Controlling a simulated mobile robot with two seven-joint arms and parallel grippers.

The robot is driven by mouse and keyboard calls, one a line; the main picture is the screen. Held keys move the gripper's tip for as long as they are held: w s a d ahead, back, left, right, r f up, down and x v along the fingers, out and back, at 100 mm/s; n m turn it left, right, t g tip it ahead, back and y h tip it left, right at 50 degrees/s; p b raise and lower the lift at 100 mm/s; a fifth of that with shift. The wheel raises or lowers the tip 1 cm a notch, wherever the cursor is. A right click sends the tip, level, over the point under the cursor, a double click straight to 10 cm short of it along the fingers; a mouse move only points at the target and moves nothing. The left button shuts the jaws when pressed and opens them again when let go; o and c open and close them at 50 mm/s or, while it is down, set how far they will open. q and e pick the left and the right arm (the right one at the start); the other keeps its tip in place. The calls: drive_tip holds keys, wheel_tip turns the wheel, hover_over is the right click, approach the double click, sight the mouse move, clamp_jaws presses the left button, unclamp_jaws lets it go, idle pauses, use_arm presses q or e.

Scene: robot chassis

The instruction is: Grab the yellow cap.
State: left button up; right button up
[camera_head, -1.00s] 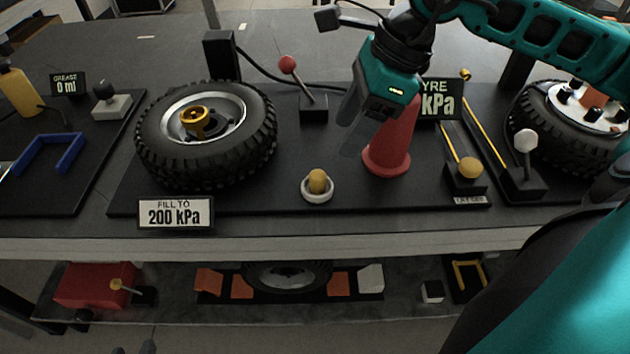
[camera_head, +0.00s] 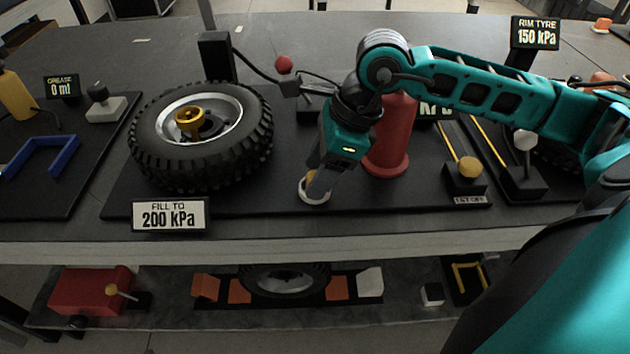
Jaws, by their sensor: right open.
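The yellow cap (camera_head: 311,183) stands on a round white base (camera_head: 314,197) on the black mat, in front of the red cone. My right gripper (camera_head: 318,187) is open and points down at the cap. Its fingers partly cover the cap and the base. I cannot tell whether the fingers touch the cap. My left gripper does not show.
A tyre (camera_head: 200,135) with a yellow hub piece lies to the left. The red cone (camera_head: 392,140) stands close behind my right gripper. A yellow-knobbed lever (camera_head: 468,168) is to the right. A "200 kPa" sign (camera_head: 169,215) stands at the front edge.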

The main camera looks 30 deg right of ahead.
clamp_jaws()
idle(0.3)
drive_tip(key=shift+r, duration=0.15)
